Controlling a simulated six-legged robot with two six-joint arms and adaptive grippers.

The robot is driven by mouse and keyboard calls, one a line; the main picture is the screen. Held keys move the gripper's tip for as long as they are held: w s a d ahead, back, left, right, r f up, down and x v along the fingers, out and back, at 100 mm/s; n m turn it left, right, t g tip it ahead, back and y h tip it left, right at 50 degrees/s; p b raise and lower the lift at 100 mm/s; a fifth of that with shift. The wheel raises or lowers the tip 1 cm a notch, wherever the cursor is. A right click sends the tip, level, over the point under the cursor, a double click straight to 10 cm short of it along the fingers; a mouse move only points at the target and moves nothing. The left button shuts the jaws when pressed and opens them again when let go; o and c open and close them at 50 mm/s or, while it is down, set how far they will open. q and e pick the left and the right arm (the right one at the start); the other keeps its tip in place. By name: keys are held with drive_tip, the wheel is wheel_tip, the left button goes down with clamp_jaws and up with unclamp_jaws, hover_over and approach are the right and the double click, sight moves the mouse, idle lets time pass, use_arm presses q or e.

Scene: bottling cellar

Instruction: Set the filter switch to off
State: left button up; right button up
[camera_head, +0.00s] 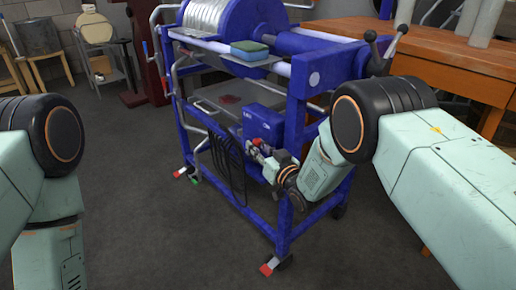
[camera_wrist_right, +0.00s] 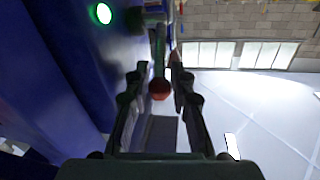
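The filter is a blue wheeled frame (camera_head: 300,115) with a blue box (camera_head: 263,122) low on its near side. My right gripper (camera_head: 258,152) is right beside this box. In the right wrist view, a dark lever with a round red knob (camera_wrist_right: 159,89) lies between the fingers of my right gripper (camera_wrist_right: 159,72). A gap shows on each side of the knob, so the gripper looks open around it. A green lamp (camera_wrist_right: 103,13) glows on the blue surface. I cannot read the switch's position. My left gripper is out of view.
A yellow and blue sponge (camera_head: 249,50) lies on the frame's upper shelf. Dark hoses (camera_head: 228,165) hang at the frame's front. A wooden table (camera_head: 455,62) stands behind at the right. The grey floor at the front left (camera_head: 140,200) is clear.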

clamp_jaws()
idle(0.3)
drive_tip(key=shift+w+a+r+p, duration=0.1)
drive_tip(key=shift+r+p, duration=0.1)
drive_tip(key=shift+p, duration=0.35)
drive_tip(key=g+p, duration=0.1)
drive_tip(key=p, duration=0.1)
drive_tip(key=w+r+g+h+p, duration=0.1)
drive_tip(key=shift+a+r+n+g+p, duration=0.15)
drive_tip(key=shift+a+n+g+p, duration=0.15)
drive_tip(key=shift+a+p, duration=0.1)
drive_tip(key=g+h+p, duration=0.1)
drive_tip(key=w+a+g+h+p, duration=0.1)
drive_tip(key=p, duration=0.1)
drive_tip(key=shift+w+r+g, duration=0.15)
drive_tip(key=shift+g, duration=0.15)
drive_tip(key=shift+w+a+g+h+p, duration=0.1)
drive_tip(key=shift+w+g+h+p, duration=0.2)
drive_tip(key=shift+p, duration=0.4)
drive_tip(key=shift+s, duration=0.1)
